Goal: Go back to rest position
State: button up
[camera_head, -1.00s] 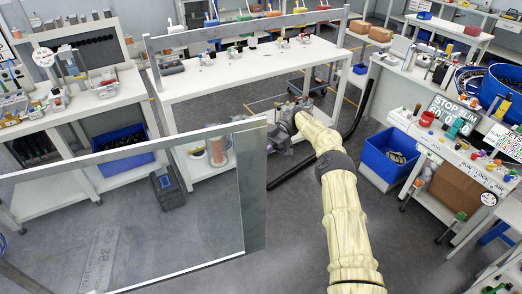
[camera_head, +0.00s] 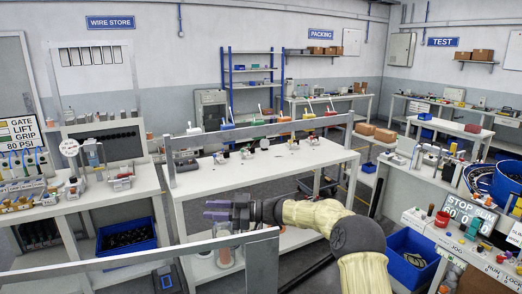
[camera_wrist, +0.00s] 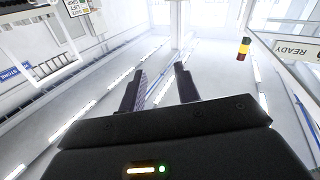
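My gripper (camera_head: 218,210) is in front of the long white table in the head view, held level and pointing left, close to the table's near edge. In the wrist view my gripper (camera_wrist: 160,88) shows two dark fingers set apart with nothing between them. The wrist camera faces the bright ceiling with its light strips, so the fingers appear against it. My arm reaches in from the lower right and bends at a dark joint.
The long white table (camera_head: 230,173) carries several small fixtures. A metal-framed panel (camera_head: 150,262) stands at the front left, just below my gripper. Blue bins sit under the left bench (camera_head: 70,203) and at the right (camera_head: 405,262).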

jog(key=s+d+f+m+t+h, duration=0.25)
jog(key=d+m+t+h, duration=0.25)
jog(key=d+m+h, duration=0.25)
jog(key=s+d+f+m+t+h, duration=0.1)
jog(key=d+f+m+t+h, duration=0.2)
jog(key=d+m+t+h, duration=0.45)
jog(key=s+d+f+m+g+h, duration=0.1)
jog(key=s+d+f+g, duration=0.1)
jog(key=s, duration=0.7)
jog(key=s+d+f+m+g+h, duration=0.1)
jog(key=s+d+f+m+g, duration=0.1)
jog(key=s+d, duration=0.5)
jog(key=s+d+f+m+g+h, duration=0.1)
jog(key=s+d+f+g, duration=0.3)
jog(key=s, duration=0.8)
jog(key=shift+s+d+m+g, duration=0.25)
jog(key=shift+d+m+g, duration=0.15)
jog(key=shift+g, duration=0.35)
jog(key=shift+w, duration=0.1)
